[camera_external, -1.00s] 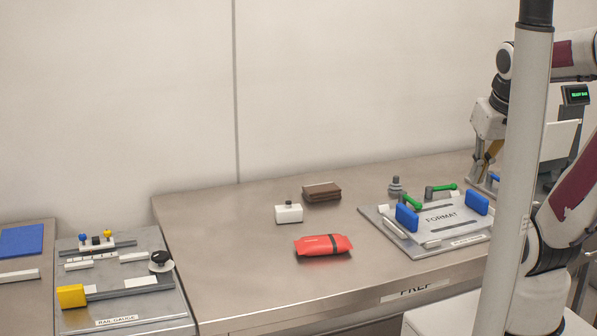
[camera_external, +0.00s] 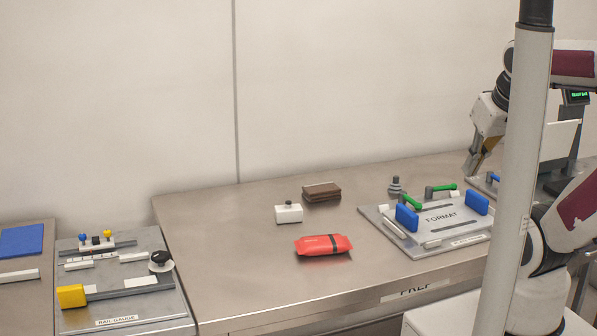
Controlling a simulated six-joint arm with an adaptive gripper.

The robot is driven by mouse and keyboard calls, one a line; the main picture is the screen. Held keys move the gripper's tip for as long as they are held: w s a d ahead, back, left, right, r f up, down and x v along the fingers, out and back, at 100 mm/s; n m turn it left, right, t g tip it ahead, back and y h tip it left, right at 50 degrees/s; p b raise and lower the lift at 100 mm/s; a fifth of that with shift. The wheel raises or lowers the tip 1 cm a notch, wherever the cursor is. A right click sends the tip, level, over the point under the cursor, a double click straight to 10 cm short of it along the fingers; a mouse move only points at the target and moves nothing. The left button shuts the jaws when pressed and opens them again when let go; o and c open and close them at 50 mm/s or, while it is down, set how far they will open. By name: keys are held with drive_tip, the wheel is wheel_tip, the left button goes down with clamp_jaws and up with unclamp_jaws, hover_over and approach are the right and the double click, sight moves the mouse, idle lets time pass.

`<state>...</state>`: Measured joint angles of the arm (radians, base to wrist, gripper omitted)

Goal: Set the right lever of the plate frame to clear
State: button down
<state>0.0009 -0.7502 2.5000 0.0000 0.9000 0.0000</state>
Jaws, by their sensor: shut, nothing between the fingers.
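The plate frame (camera_external: 383,223) is a grey base at the right of the bench, holding a light plate marked FORMAT (camera_external: 440,218) with blue blocks at its left and right. Two green-handled levers show: one (camera_external: 445,187) at the back, lying roughly sideways, and one (camera_external: 411,202) further left and nearer, lying at an angle. Which of them counts as the right lever I cannot tell. My gripper (camera_external: 471,171) is shut and empty, pointing down beyond the back right of the frame, apart from both levers. The pale post hides part of my arm.
A grey knobbed piece (camera_external: 396,187) stands behind the frame. A red packet (camera_external: 323,245), a white block (camera_external: 288,213) and a brown stack (camera_external: 321,192) lie left of it. A pale post (camera_external: 515,190) stands in front.

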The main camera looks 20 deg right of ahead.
drive_tip(key=shift+d, duration=0.1)
drive_tip(key=w+d+f+m+g, duration=0.1)
drive_tip(key=w+d+f+m, duration=0.55)
drive_tip(key=w+m, duration=0.25)
drive_tip(key=w+d+f+m, duration=0.5)
drive_tip(key=w+d+m, duration=0.2)
drive_tip(key=w+m, duration=0.2)
drive_tip(key=w+d+f+m+g, duration=0.1)
drive_tip(key=w+d+f+m, duration=0.55)
drive_tip(key=w+m, duration=0.2)
drive_tip(key=w+d+r+m+t, duration=0.1)
drive_tip(key=w+d+r+m, duration=0.2)
drive_tip(key=w+m, duration=0.3)
drive_tip(key=shift+w+d+m+t+h, duration=0.3)
drive_tip(key=shift+d+m, duration=0.25)
drive_tip(key=shift+m, duration=1.9)
drive_tip(key=shift+f, duration=0.2)
